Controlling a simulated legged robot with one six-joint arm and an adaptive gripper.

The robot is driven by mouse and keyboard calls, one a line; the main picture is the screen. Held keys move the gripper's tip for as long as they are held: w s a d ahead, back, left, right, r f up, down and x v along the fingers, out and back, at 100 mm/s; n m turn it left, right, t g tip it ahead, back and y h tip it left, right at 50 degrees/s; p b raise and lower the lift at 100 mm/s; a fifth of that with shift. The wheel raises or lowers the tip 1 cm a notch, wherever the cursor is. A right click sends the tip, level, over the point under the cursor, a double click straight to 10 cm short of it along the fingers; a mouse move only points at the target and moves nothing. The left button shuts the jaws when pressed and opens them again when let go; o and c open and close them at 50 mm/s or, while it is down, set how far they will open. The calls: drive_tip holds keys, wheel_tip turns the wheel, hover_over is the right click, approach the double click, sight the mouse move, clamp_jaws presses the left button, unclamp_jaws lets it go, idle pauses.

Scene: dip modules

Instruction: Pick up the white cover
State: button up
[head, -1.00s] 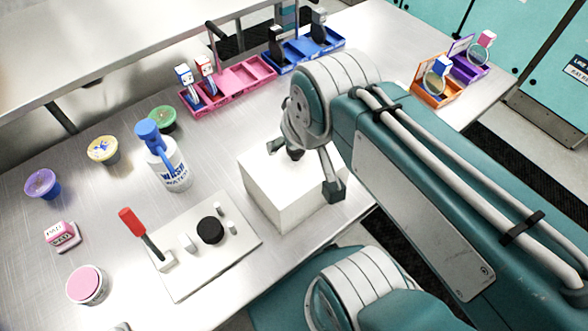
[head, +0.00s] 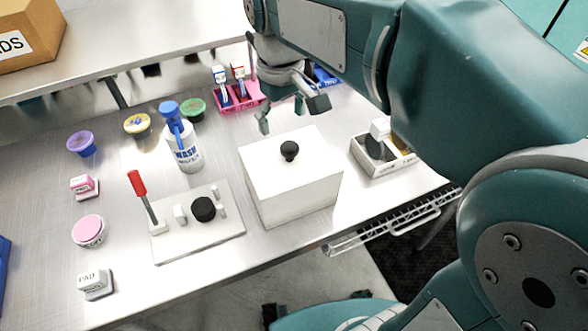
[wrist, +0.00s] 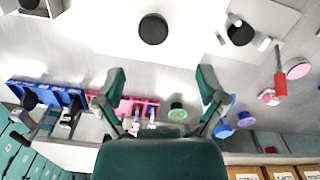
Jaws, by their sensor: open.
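The white cover (head: 290,195) is a white box with a black knob (head: 289,151) on top. It stands upright on the metal table in the head view, right of the wash bottle. In the wrist view the cover (wrist: 112,28) is at the top, with its round black knob (wrist: 153,28) seen from above. My gripper (head: 282,114) is open and empty, above the table at the cover's far side, apart from the knob. In the wrist view the fingers of my gripper (wrist: 162,76) are spread, with the knob beyond their tips.
A grey plate (head: 215,229) with a red-handled lever (head: 140,188) and black knob lies left of the cover. The wash bottle (head: 184,151), pink tray (head: 237,104) and a white tray (head: 386,166) are nearby. A wire rack (head: 395,221) runs along the table's front edge.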

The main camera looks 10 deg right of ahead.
sight(290, 146)
wheel_tip(290, 146, down, 3)
drive_tip(key=shift+r, duration=0.15)
drive_tip(key=shift+d+f, duration=0.25)
drive_tip(key=f, duration=0.4)
drive_tip(key=shift+s+d+f, duration=0.2)
drive_tip(key=shift+d, duration=0.2)
drive_tip(key=shift+a+f, duration=0.2)
drive_tip(key=shift+f, duration=0.25)
drive_tip(key=shift+d, duration=0.1)
clamp_jaws()
